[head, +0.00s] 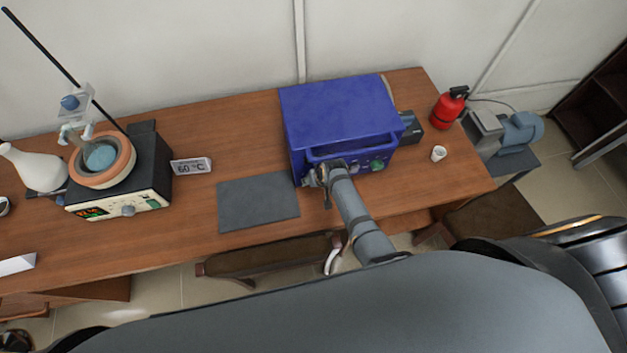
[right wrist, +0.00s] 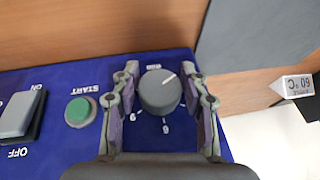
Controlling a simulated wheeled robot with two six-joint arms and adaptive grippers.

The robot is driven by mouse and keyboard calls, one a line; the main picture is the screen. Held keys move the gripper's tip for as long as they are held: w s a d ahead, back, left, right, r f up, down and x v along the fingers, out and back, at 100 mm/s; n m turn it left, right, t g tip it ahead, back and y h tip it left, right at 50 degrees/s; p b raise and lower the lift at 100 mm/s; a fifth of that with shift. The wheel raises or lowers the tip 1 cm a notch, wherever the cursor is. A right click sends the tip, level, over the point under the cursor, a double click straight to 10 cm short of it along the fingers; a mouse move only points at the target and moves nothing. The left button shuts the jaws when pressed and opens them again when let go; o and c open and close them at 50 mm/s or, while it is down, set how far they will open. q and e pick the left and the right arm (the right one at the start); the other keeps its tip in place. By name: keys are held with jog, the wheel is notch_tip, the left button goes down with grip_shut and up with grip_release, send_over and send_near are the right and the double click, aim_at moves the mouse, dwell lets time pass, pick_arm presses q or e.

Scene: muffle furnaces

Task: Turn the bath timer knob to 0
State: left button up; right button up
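The grey round timer knob (right wrist: 159,92) is on the blue panel (right wrist: 242,149) of the blue furnace (head: 340,112). Its white pointer line slants to the upper right in the right wrist view. Upside-down white marks stand around it, some too small to read. My right gripper (right wrist: 160,88) has one finger on each side of the knob, with narrow gaps; contact is unclear. In the head view my right gripper (head: 318,176) is at the furnace's front left corner and hides the knob. My left gripper is not in view.
On the panel are a green START button (right wrist: 80,111) and a grey ON/OFF switch (right wrist: 19,113). A dark mat (head: 258,202) lies left of the furnace. A heating bath (head: 118,185) and a 60 °C sign (head: 191,167) stand farther left. A red extinguisher (head: 448,108) stands right.

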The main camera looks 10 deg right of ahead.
jog(key=shift+o, duration=1.3)
jog(key=shift+s+r, duration=0.1)
jog(key=shift+r, duration=0.2)
jog(key=s+d+r, duration=0.2)
jog(key=s+d, duration=0.3)
jog(key=s, duration=0.7)
jog(key=shift+d+r, duration=0.1)
jog(key=shift+d, duration=0.1)
